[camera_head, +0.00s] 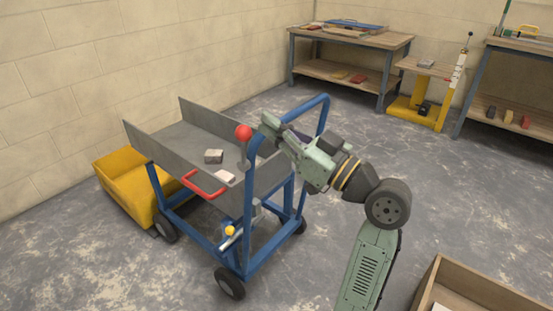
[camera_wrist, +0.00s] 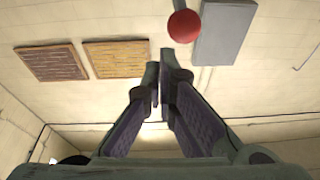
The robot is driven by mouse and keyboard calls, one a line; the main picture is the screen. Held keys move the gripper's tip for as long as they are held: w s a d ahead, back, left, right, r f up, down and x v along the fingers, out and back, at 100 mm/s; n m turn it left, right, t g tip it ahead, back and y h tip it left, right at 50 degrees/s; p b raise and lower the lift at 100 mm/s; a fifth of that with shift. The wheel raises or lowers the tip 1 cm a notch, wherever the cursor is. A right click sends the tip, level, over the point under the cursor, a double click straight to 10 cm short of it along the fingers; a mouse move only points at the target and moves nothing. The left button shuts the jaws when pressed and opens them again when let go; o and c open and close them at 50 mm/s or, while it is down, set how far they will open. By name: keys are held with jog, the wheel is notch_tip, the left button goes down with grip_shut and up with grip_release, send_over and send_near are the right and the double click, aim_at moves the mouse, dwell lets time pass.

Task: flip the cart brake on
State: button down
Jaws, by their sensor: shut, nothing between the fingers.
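The cart (camera_head: 247,263) has a blue tube frame and a grey sloped-sided tray (camera_head: 160,150). A red ball (camera_head: 243,132) tops a grey lever at the tray's near right side. A yellow ball (camera_head: 230,231) sits on a lower lever by the frame above the front wheel. I cannot tell from looks alone which lever is the brake. My gripper (camera_head: 267,122) is shut and empty, just right of the red ball in the head view. In the wrist view the fingertips (camera_wrist: 165,62) are together, and the red ball (camera_wrist: 184,26) shows beyond them, apparently apart.
The cart's blue push handle (camera_head: 316,103) rises close to my arm. A yellow bin (camera_head: 120,180) stands behind the cart. Workbenches (camera_head: 350,38) line the back; a wooden box (camera_head: 440,275) is front right.

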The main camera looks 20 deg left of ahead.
aim_at(248, 138)
jog(key=s+d+f+n+g, duration=0.1)
jog(key=s+d+f, duration=0.1)
jog(key=d, duration=0.4)
jog(key=s+d+f+g, duration=0.1)
jog(key=s+d+f, duration=0.1)
jog(key=d, duration=0.4)
jog(key=shift+s+f+n+g+b, duration=0.35)
jog(key=shift+f+n+b, duration=0.1)
jog(key=shift+f, duration=0.4)
jog(key=p+x, duration=0.2)
jog(key=x, duration=1.2)
jog(key=shift+w+f, duration=0.1)
jog(key=shift+p, duration=0.3)
